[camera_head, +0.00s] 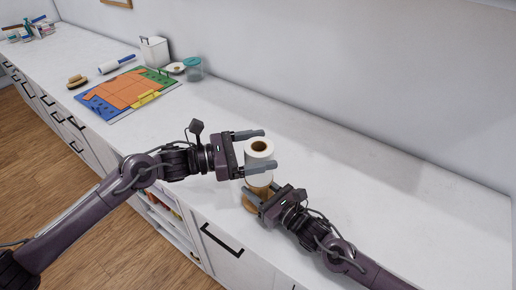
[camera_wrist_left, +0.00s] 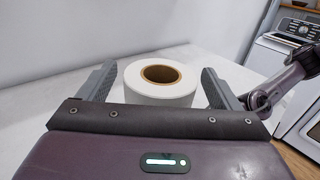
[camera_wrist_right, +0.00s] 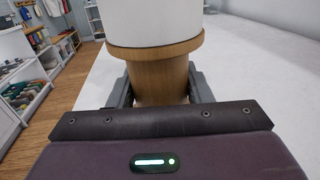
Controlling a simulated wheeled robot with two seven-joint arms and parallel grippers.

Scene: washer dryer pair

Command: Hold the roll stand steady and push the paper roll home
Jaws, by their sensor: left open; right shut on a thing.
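The white paper roll (camera_head: 259,166) stands upright on top of the wooden roll stand (camera_head: 250,205) on the counter. In the left wrist view the roll (camera_wrist_left: 160,90) shows its brown core from above. My left gripper (camera_head: 258,151) is open, with one finger on each side of the roll. A gap shows beside the roll at the fingers in the left wrist view. My right gripper (camera_head: 261,198) is shut on the stand below the roll. In the right wrist view the roll (camera_wrist_right: 154,22) rests on the stand's wider round top (camera_wrist_right: 155,50), and the fingers flank its narrower neck.
The white counter (camera_head: 370,205) is clear to the right of the stand. Farther left lie a colourful board (camera_head: 128,92), a lint-roller-like object (camera_head: 117,64), a brush (camera_head: 76,80), a white canister (camera_head: 154,51) and a teal-lidded jar (camera_head: 193,69). The wall runs behind; the counter's front edge is close.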

